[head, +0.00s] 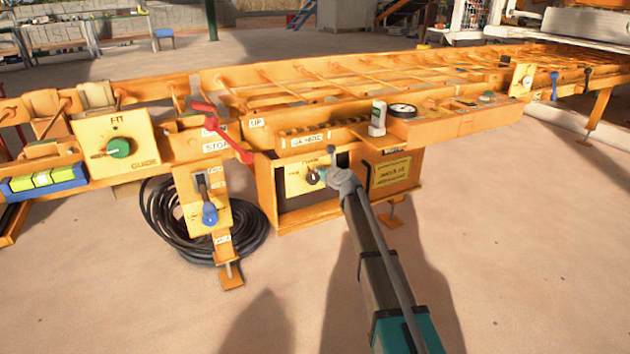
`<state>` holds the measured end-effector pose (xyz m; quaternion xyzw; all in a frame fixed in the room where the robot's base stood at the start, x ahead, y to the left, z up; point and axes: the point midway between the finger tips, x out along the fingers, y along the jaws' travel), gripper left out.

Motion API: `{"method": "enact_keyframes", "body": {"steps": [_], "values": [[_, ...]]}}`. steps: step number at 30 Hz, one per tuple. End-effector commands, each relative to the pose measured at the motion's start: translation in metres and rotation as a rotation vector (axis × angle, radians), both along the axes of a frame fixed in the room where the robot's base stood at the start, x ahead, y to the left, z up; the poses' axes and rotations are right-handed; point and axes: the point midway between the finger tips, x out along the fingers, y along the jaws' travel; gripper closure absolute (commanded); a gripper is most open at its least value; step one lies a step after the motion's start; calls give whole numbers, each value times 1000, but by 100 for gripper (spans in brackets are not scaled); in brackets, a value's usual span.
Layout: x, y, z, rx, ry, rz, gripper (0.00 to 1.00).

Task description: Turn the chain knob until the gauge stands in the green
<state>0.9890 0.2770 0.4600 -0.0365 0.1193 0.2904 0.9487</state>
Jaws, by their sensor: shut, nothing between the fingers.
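The chain knob (312,177) is a small yellowish knob on a pale panel (294,183) on the front of the orange machine, at the middle of the head view. My gripper (325,175) is at the panel, just right of the knob, and looks shut. My wrist partly hides it, and I cannot tell whether it touches the knob. A round dial gauge (403,110) with a dark rim and pale face sits on the machine top, above and right of the panel. Its needle and any green band are too small to read.
A green knob (120,148) sits on a panel at left. A red lever (222,133) and a blue-knobbed lever (209,213) are left of my gripper. A black cable coil (163,215) lies on the floor. The floor at front right is clear.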

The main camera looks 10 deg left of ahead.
Motion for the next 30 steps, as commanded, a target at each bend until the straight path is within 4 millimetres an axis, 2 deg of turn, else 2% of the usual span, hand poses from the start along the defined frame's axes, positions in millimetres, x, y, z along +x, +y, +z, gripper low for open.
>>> {"method": "enact_keyframes", "body": {"steps": [7,20,30], "values": [[1,-2,7,0,0,0,100],[1,-3,7,0,0,0,100],[-18,-15,7,0,0,0,100]]}}
